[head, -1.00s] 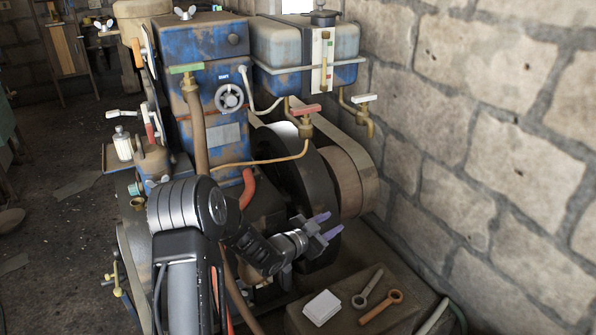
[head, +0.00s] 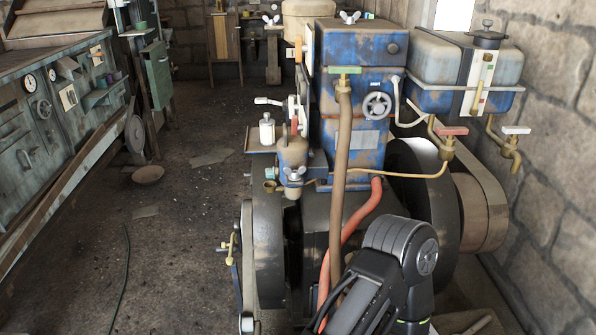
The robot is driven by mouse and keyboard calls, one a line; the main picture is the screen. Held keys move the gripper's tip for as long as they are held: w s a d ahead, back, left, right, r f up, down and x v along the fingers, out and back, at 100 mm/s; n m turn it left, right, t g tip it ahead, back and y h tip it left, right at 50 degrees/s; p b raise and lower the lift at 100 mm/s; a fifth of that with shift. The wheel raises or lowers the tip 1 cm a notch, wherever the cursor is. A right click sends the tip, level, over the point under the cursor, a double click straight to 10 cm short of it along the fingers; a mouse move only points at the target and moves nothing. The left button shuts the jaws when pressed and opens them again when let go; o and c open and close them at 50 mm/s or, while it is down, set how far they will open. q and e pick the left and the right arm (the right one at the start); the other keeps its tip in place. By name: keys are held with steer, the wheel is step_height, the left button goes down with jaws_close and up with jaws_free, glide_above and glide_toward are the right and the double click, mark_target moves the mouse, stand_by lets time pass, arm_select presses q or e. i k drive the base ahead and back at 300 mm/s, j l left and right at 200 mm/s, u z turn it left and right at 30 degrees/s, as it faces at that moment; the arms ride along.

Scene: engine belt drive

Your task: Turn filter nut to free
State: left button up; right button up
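The blue engine (head: 352,98) stands right of the middle. On its left side a brown pot-shaped fitting (head: 292,152) has a small silver wing nut (head: 294,173) low on its front. Other silver wing nuts sit on the engine's top (head: 349,17) and by the tan canister (head: 271,19) behind. I cannot tell for certain which is the filter nut. One of my arms, seemingly the right, rises at the bottom right of the middle, but its gripper is out of sight. My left gripper is not in view. Nothing touches the wing nuts.
A green-grey workbench (head: 48,120) with gauges runs along the left. Open floor (head: 185,230) lies between it and the engine, with a bowl (head: 148,174) on it. A red hose (head: 352,228), flywheel (head: 268,235) and tank (head: 468,62) crowd the engine.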

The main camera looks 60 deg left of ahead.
mark_target(294, 175)
steer(key=i, duration=0.5)
steer(key=u, duration=2.35)
